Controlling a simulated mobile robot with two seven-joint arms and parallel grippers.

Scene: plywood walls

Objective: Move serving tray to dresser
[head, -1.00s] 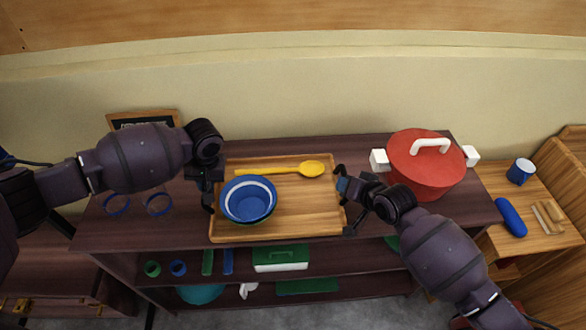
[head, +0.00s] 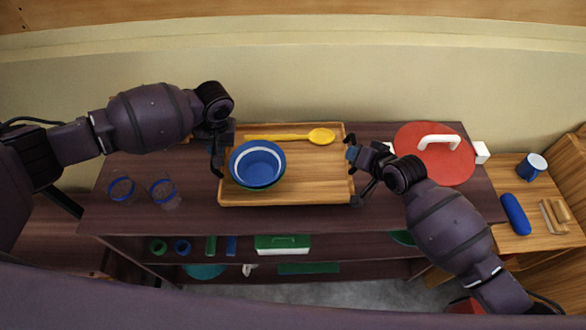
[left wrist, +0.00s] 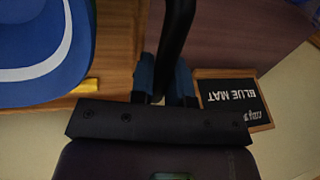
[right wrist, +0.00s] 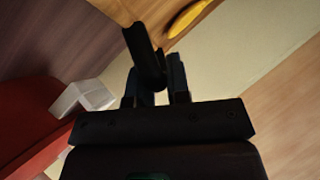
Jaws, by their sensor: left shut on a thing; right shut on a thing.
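The wooden serving tray (head: 310,185) is level in the head view, with black handles at both ends. It carries a blue bowl (head: 257,163) with a white band, and a yellow spoon (head: 290,137) along its far side. My left gripper (head: 217,150) is shut on the left handle; its wrist view shows the black handle bar (left wrist: 178,30) between the fingers. My right gripper (head: 354,153) is shut on the right handle (right wrist: 138,45). The tray appears raised over a dark wooden shelf unit (head: 330,217); the gap beneath is hard to judge.
A red pot (head: 435,165) with a white-handled lid stands close to my right gripper. Two blue-rimmed glasses (head: 122,188) stand at left. A "BLUE MAT" sign (left wrist: 233,100) is behind my left gripper. A side table at right holds a blue mug (head: 531,167) and blue roll (head: 515,214).

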